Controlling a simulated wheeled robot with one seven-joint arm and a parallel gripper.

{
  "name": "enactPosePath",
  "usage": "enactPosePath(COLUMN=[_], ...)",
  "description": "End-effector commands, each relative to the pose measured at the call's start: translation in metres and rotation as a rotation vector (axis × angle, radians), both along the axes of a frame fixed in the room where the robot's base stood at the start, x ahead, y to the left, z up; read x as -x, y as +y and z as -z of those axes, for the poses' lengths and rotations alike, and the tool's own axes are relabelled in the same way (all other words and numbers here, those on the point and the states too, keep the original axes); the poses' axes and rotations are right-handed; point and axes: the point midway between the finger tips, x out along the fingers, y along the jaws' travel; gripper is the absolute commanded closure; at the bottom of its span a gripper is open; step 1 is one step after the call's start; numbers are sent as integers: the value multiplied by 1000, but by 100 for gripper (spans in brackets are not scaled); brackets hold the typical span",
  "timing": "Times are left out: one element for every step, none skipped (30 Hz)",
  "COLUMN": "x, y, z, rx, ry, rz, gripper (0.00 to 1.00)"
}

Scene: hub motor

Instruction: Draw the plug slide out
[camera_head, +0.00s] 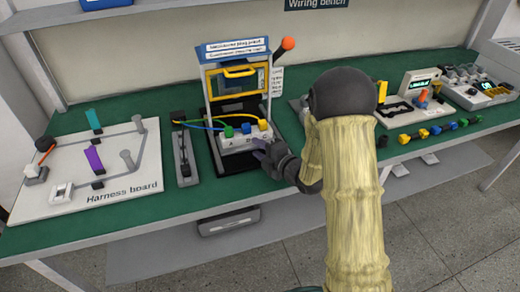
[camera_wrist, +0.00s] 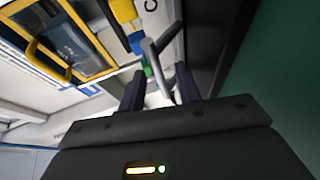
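The plug slide (camera_head: 240,138) is a white block lettered along its front, low in the test fixture, bearing a green plug (camera_head: 229,131), a blue plug (camera_head: 246,128) and a yellow plug (camera_head: 263,125). In the wrist view its white face (camera_wrist: 168,18) shows beside the yellow plug (camera_wrist: 123,10) and blue plug (camera_wrist: 136,42). A grey bar handle (camera_wrist: 156,66) sticks out from the slide. My gripper (camera_wrist: 160,88) is open, its two dark fingers on either side of the handle, with gaps visible. In the head view my gripper (camera_head: 262,152) is at the slide's front right; it hides the handle there.
The fixture has a yellow-framed window (camera_head: 237,70) above the slide and an orange-knobbed lever (camera_head: 288,43) at its right. Meters and small coloured connectors (camera_head: 437,130) lie right.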

Motion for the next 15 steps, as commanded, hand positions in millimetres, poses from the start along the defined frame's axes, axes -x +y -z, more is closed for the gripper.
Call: enactPosePath(x=[0,0,0,0,0,0,0,0,1,2,4,7,10,13,18], y=[1,2,2,2,1,0,-1,-3,-5,-6,-8,-10,-12,-13,-16], z=[0,0,0,-1,-1,-1,-1,-1,-1,-2,-2,-3,-3,-4,-5], rx=[-1,-1,-1,-2,-2,-1,-2,-2,-2,-2,-2,-2,-2,-2,-2], ry=[-1,-1,-1,-1,-1,-2,-1,-1,-2,-2,-3,-3,-3,-2,-1], rz=[-3,-3,-4,-4,-3,-1,0,2,4,5,5,5,4,3,1], gripper=[67,67,67,67,67,67,67,67,67,67,67,67,67,67,67])
